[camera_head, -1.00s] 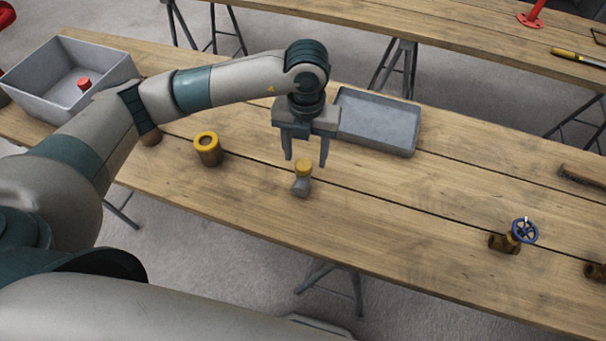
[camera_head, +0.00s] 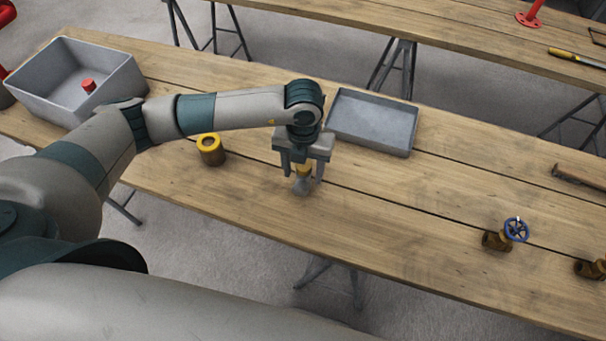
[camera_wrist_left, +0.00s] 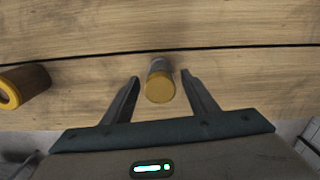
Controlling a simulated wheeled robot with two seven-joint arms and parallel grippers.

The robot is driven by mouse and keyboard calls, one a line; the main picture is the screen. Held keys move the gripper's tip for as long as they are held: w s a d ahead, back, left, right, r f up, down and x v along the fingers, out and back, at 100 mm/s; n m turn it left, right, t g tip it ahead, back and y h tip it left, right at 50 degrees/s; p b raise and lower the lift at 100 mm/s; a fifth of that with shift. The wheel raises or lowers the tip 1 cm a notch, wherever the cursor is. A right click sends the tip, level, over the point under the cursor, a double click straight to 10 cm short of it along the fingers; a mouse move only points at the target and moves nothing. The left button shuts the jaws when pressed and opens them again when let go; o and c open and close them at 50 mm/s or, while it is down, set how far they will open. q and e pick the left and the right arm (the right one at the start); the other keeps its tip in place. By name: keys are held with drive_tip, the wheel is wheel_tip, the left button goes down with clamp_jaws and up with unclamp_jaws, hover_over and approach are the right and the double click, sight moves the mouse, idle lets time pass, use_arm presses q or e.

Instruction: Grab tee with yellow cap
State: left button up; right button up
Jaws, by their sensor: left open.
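The tee with the yellow cap (camera_head: 302,184) stands on the wooden table, its grey body below and the yellow cap on top. In the left wrist view the tee's yellow cap (camera_wrist_left: 159,88) shows between the two fingers, with a gap on each side. My left gripper (camera_head: 301,175) is open and points down, its fingers on either side of the cap; it also shows in the left wrist view (camera_wrist_left: 160,84). The finger in front hides part of the tee. My right gripper is not in view.
A brown fitting with a yellow ring (camera_head: 211,150) stands left of the tee. A shallow grey tray (camera_head: 414,135) lies behind the gripper. A grey bin (camera_head: 45,92) holding a red part is at far left. A blue-wheeled valve (camera_head: 515,230) lies right. Table between tee and valve is clear.

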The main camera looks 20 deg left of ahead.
use_arm(q)
drive_tip(key=shift+f, duration=1.05)
clamp_jaws()
